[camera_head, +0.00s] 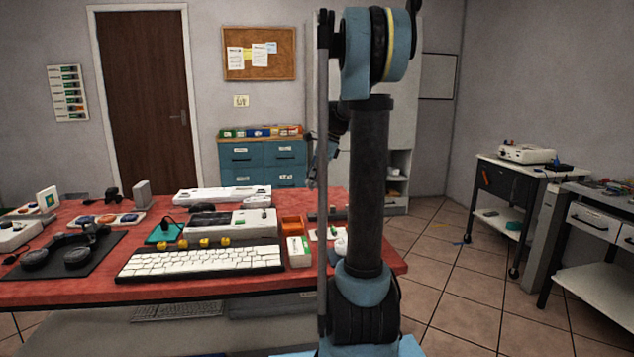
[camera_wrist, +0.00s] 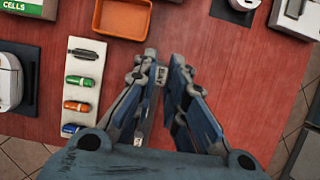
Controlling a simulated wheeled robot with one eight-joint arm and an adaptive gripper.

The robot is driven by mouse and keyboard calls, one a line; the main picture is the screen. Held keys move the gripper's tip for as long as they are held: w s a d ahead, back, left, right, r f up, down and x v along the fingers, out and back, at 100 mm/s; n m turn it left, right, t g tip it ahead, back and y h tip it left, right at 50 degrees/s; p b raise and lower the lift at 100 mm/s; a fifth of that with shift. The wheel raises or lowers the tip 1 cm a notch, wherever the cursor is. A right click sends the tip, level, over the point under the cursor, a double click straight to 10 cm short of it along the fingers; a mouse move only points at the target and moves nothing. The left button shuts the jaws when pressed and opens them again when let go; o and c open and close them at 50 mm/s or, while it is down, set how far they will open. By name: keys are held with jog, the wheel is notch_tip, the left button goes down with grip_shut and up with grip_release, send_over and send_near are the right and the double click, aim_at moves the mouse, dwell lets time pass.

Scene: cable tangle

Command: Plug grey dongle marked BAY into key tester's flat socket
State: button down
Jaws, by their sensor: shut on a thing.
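My gripper (camera_wrist: 164,66) is shut on a small grey dongle (camera_wrist: 161,76) with a pale label that seems to read BAY. The fingers hide most of it. They are over bare red tabletop in the wrist view. In the head view my arm hides most of the gripper. A white, dark-topped unit (camera_head: 254,222) stands behind the keyboard; I cannot tell whether it is the key tester. No flat socket can be made out.
A pale strip (camera_wrist: 82,87) with several coloured sticks lies left. An orange tray (camera_wrist: 122,32) and a CELLS box (camera_wrist: 32,9) are at the top. A white keyboard (camera_head: 200,262) fills the table's front.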

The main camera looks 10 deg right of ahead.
jog(key=a, duration=2.5)
jog(key=shift+s+a+f, duration=0.1)
jog(key=shift+s+f, duration=0.15)
jog(key=shift+f, duration=1.1)
jog(key=shift+s+a+f, duration=0.1)
jog(key=shift+s+f, duration=0.1)
jog(key=shift+f, duration=1.15)
jog(key=shift+f, duration=1.05)
jog(key=c, duration=1.5)
grip_release()
jog(key=shift+c, duration=0.2)
